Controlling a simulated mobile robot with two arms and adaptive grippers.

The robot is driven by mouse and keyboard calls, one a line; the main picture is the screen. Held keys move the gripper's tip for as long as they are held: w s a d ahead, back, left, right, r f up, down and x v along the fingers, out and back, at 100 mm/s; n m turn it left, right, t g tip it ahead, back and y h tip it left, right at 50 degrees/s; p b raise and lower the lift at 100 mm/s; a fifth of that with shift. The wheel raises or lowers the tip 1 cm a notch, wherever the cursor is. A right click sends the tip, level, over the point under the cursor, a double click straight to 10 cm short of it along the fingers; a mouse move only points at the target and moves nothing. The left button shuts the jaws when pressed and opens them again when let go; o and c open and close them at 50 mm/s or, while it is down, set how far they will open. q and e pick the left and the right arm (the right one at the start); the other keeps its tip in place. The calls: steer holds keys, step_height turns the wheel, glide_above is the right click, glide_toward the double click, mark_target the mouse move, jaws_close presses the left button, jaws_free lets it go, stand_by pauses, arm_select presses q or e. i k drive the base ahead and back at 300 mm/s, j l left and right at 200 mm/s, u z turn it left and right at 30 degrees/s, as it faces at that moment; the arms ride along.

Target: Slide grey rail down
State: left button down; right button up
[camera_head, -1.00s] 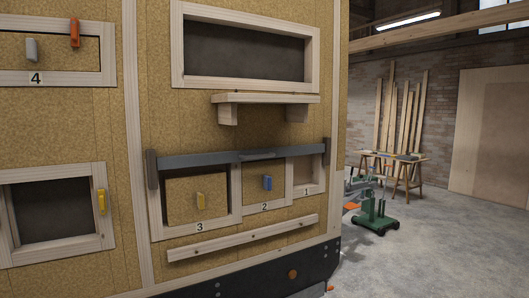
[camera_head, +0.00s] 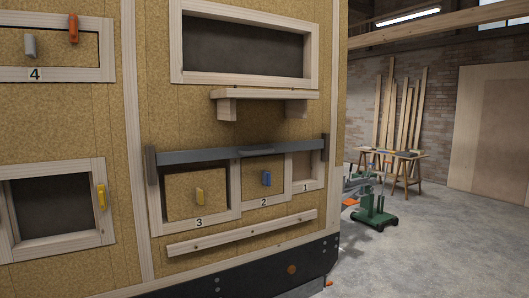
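The grey rail (camera_head: 205,156) is a long bar lying across the upper edge of the framed openings 3, 2 and 1 on the trailer wall. A small grip (camera_head: 256,152) sits near its middle. Its left end meets a dark upright guide (camera_head: 152,166), and its right end meets another short dark guide (camera_head: 325,148). Opening 1 (camera_head: 303,171) shows no handle. Neither of my grippers is in view.
A wooden shelf (camera_head: 262,95) juts out above the rail, and a wooden strip (camera_head: 243,234) runs below the doors. Panel 4 (camera_head: 55,75) and an open window (camera_head: 52,208) are at left. A green wheeled stand (camera_head: 374,214) is on the floor to the right.

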mark_target(223, 153)
steer(key=i+l, duration=0.2)
steer(key=i+l+u, duration=0.1)
steer(key=l, duration=0.3)
steer(key=i+l+u, duration=0.1)
steer(key=i+l, duration=0.4)
steer(key=l, duration=0.2)
steer(key=i+l+u, duration=0.1)
steer(key=l, duration=0.25)
steer(key=i+l, duration=0.25)
steer(key=i+l+u, duration=0.1)
steer(key=l, duration=0.35)
steer(key=i, duration=0.1)
